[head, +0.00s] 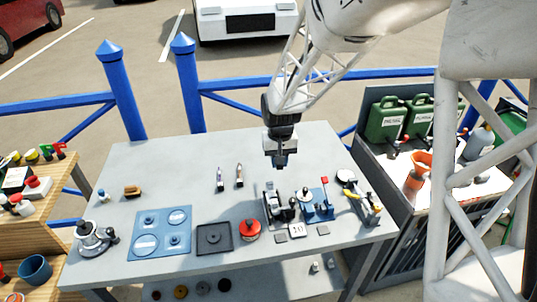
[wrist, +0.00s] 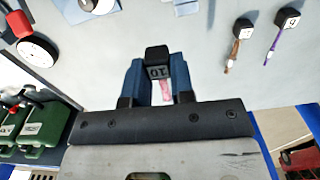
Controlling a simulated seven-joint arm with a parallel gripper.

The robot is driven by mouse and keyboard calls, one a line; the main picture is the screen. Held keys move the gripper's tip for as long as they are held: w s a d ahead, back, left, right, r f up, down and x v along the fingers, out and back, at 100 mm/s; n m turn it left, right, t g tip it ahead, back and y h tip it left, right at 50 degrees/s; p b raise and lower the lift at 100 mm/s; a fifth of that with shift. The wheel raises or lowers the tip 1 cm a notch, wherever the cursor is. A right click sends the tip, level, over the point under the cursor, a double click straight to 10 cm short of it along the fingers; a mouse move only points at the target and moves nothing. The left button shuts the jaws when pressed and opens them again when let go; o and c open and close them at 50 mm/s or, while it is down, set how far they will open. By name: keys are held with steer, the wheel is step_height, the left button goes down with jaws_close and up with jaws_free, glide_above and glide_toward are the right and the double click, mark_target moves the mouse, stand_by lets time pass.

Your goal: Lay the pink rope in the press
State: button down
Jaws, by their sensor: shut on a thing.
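My gripper (head: 281,160) is above the back right part of the grey table in the head view. In the wrist view, my gripper's blue fingers (wrist: 158,66) are shut on a black, numbered end block. A short piece of pink rope (wrist: 165,91) shows between the fingers below this block; the rest is hidden. In the head view, a black lever device (head: 279,207) and a blue device with a red-tipped handle (head: 318,207) stand in front of and below my gripper. I cannot tell for sure which is the press.
Two similar pieces, one brown (wrist: 236,42) and one purple (wrist: 281,33), lie on the table left of my gripper in the head view. A red round pot (head: 250,230), a dark tray (head: 214,239) and a blue plate (head: 160,233) lie at the front. The table's back middle is clear.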

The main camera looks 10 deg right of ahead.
glide_toward(322, 228)
steer(key=w, duration=0.1)
steer(key=shift+s+n, duration=0.3)
steer(key=shift+s, duration=0.2)
steer(key=shift+f, duration=0.15)
steer(key=shift+f, duration=1.4)
steer(key=shift+f, duration=2.1)
stand_by(1.5)
steer(key=shift+c, duration=2.4)
jaws_free()
steer(key=shift+r, duration=0.15)
